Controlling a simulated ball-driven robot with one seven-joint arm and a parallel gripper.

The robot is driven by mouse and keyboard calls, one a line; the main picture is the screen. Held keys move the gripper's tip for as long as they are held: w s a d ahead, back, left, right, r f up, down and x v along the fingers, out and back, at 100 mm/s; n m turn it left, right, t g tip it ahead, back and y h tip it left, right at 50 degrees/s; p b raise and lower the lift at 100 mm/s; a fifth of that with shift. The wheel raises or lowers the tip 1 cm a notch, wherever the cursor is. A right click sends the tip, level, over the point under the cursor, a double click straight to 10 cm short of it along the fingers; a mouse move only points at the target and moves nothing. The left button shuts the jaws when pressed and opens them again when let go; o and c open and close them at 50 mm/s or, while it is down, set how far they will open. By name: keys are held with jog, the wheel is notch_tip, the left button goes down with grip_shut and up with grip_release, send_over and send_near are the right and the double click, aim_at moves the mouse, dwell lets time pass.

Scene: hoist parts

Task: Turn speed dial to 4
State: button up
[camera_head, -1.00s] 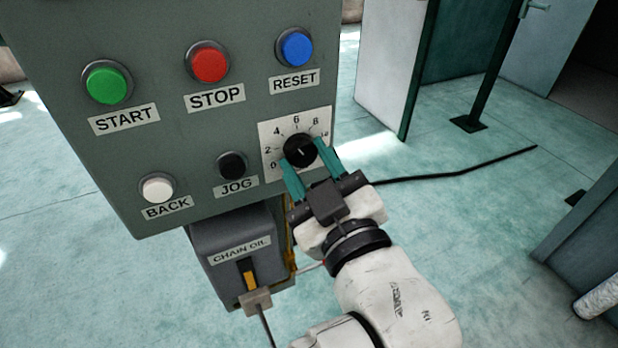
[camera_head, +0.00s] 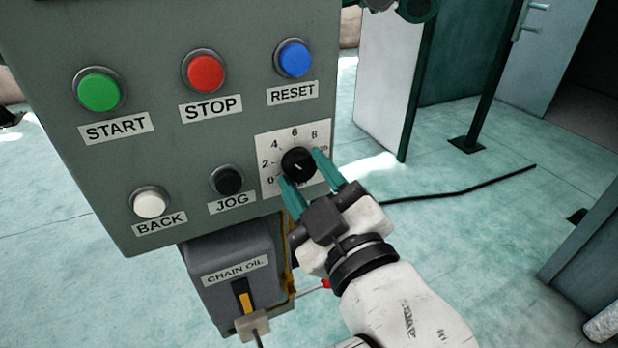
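The speed dial (camera_head: 299,163) is a round black knob on a white scale plate on the grey-green control panel. The 0, 2, 4 and 6 show along the left and top of the scale. The right side of the scale is partly hidden by a finger. A small pale mark shows on the knob's face, but I cannot tell exactly which number it points to. My gripper (camera_head: 300,167) has its two teal fingers apart, one at the lower left and one at the right of the knob. I cannot tell whether they touch it.
Green START (camera_head: 99,92), red STOP (camera_head: 203,72) and blue RESET (camera_head: 294,60) buttons sit above. The white BACK (camera_head: 150,203) and black JOG (camera_head: 228,180) buttons are left of the dial. A chain oil box (camera_head: 232,272) hangs below.

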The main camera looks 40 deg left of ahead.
jog(key=o, duration=0.4)
jog(key=shift+c, duration=0.2)
jog(key=v, duration=1.1)
jog(key=shift+a, duration=0.1)
